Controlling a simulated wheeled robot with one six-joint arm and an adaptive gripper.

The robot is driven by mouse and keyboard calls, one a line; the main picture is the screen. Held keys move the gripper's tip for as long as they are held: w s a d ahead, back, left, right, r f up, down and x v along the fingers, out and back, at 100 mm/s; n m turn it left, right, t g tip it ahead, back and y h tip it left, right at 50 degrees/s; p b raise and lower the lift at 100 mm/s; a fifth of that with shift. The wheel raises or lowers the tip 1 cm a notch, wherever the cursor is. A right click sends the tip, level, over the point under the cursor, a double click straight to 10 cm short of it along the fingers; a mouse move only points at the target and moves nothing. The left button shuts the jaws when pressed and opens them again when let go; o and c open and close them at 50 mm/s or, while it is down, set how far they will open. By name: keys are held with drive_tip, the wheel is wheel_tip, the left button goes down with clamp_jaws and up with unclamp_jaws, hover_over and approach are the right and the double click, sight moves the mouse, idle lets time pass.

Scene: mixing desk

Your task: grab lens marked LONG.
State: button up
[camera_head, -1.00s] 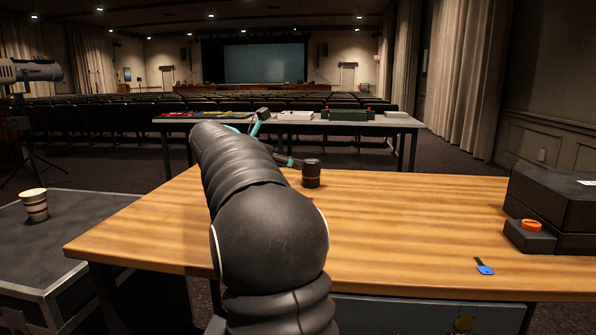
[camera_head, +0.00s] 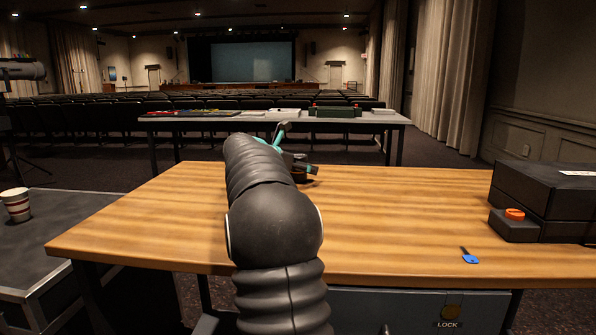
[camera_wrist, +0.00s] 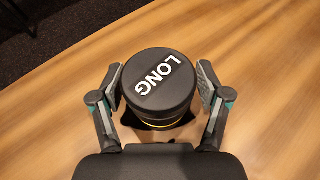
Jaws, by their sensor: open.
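The lens marked LONG (camera_wrist: 160,92) is a dark cylinder with white letters on its round top and a thin yellow-orange ring lower down. It stands upright on the wooden desk. In the wrist view my gripper (camera_wrist: 160,75) is open, with one finger on each side of the lens and a small gap appearing at both sides. In the head view my gripper (camera_head: 298,160) is at the desk's far part, and the lens is mostly hidden behind it.
The wooden desk (camera_head: 400,215) is largely clear. A blue key-like piece (camera_head: 470,257) lies at right, near a black case (camera_head: 545,190) with an orange knob (camera_head: 515,214). A drawer labelled LOCK (camera_head: 400,312) is below. A striped cup (camera_head: 17,205) stands on a dark side table.

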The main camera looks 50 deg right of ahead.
drive_tip(key=shift+d+f, duration=0.2)
drive_tip(key=shift+d, duration=0.35)
clamp_jaws()
drive_tip(key=shift+r, duration=0.1)
